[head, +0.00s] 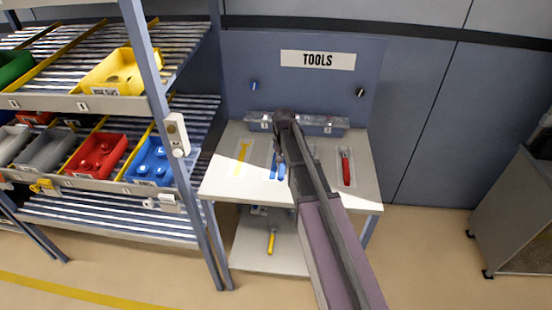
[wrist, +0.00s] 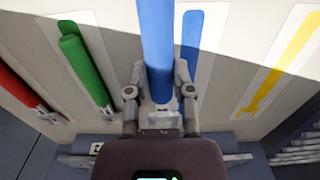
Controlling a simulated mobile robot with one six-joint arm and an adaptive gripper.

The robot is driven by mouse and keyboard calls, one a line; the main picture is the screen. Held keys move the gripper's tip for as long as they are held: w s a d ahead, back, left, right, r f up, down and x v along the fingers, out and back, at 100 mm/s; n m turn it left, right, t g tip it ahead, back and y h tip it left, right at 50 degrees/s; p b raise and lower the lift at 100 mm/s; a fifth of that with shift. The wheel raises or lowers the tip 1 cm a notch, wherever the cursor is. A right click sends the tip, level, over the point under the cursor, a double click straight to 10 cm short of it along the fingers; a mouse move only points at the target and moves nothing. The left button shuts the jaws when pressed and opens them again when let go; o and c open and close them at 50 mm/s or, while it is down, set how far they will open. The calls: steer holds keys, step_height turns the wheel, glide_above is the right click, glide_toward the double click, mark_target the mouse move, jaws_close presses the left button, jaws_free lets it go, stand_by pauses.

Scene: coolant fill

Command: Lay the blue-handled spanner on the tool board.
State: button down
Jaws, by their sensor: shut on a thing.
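The blue-handled spanner shows in the wrist view as a long blue handle (wrist: 157,40). My gripper (wrist: 160,80) is shut on it, one finger on each side. The handle points to the top of the wrist view; its metal end is mostly hidden by the gripper. A flat blue tool shape (wrist: 190,50) on a pale panel lies just right of the handle there. The handle runs roughly alongside it. In the head view my gripper (head: 279,152) is over the tool board (head: 215,182), with blue (head: 281,173) just below it. I cannot tell whether the spanner touches the board.
A green-handled tool (wrist: 85,62) and a red-handled tool (head: 346,170) lie on the board. A flat yellow spanner shape (head: 242,155) is bare at its left. A yellow-handled tool (head: 272,238) lies on the lower shelf. A rack upright (head: 180,150) stands left.

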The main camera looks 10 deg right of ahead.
steer(key=w, duration=0.2)
steer(key=w+a, duration=0.1)
steer(key=w, duration=0.3)
steer(key=shift+w+a+f, duration=0.15)
steer(key=shift+f, duration=0.15)
steer(key=shift+w+a+b, duration=0.1)
steer(key=shift+w+b, duration=0.2)
steer(key=shift+w, duration=0.35)
steer(key=shift+f+b, duration=1.75)
steer(key=shift+f, duration=0.05)
steer(key=shift+f, duration=0.15)
steer(key=shift+c, duration=2.4)
jaws_free()
